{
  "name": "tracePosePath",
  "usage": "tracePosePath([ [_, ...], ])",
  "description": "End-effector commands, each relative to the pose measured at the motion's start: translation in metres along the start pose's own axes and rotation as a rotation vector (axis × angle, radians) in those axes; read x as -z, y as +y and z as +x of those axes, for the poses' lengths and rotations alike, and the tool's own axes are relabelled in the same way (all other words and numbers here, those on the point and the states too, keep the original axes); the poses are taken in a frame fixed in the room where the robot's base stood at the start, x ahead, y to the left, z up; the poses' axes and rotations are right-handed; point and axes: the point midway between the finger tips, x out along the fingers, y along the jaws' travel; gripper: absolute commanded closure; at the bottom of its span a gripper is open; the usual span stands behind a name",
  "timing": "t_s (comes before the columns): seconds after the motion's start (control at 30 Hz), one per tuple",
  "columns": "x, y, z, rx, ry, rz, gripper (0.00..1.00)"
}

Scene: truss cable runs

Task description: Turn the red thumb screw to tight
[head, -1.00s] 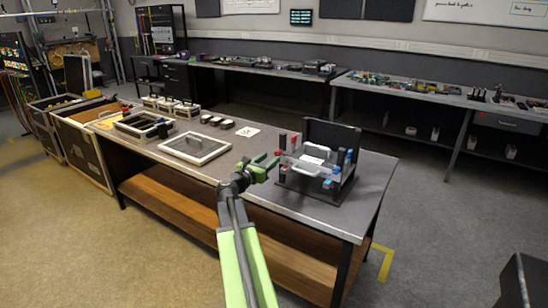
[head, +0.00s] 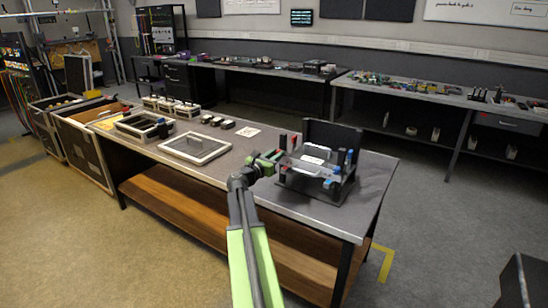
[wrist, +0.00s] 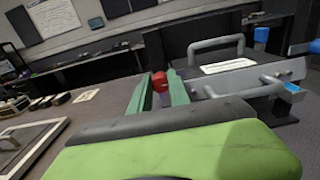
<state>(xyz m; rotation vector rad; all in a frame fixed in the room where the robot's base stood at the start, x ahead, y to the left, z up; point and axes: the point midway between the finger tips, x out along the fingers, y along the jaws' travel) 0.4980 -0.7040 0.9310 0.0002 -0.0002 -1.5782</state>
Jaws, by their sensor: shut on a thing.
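The red thumb screw (wrist: 159,82) shows as a round red knob between the two green fingers of my gripper (wrist: 159,92) in the wrist view. My gripper is shut on it, one finger on each side. In the head view my gripper (head: 271,158) is at the left side of the dark fixture (head: 320,190) on the bench, and the held screw is mostly hidden by the fingers. I cannot read how far the screw is turned.
Blue knobs (wrist: 261,35) stand on the fixture's right side. The fixture's dark upright panel (head: 333,134) rises behind. A framed panel with a handle (head: 195,147) lies left on the bench (head: 225,165), with small dark blocks beyond. Bare bench top lies between.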

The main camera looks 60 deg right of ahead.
Motion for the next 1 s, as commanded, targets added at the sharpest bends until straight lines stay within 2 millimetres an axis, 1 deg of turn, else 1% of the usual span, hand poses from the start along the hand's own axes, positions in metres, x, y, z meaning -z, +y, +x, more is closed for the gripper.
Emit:
tracePosePath([
  [0.07,0.0,0.0,0.0,0.0,0.0,0.0,1.0],
  [0.1,0.0,-0.005,-0.029,-0.005,0.0,0.0,1.0],
  [0.13,0.0,-0.002,-0.016,0.0,0.0,0.0,1.0],
  [0.17,0.0,-0.001,-0.011,0.001,0.0,0.001,1.0],
  [0.3,0.0,0.0,-0.001,0.001,-0.001,0.015,1.0],
  [0.57,0.0,-0.001,0.002,0.001,-0.001,0.129,1.0],
  [1.0,0.0,-0.002,0.002,0.0,0.0,0.527,1.0],
])
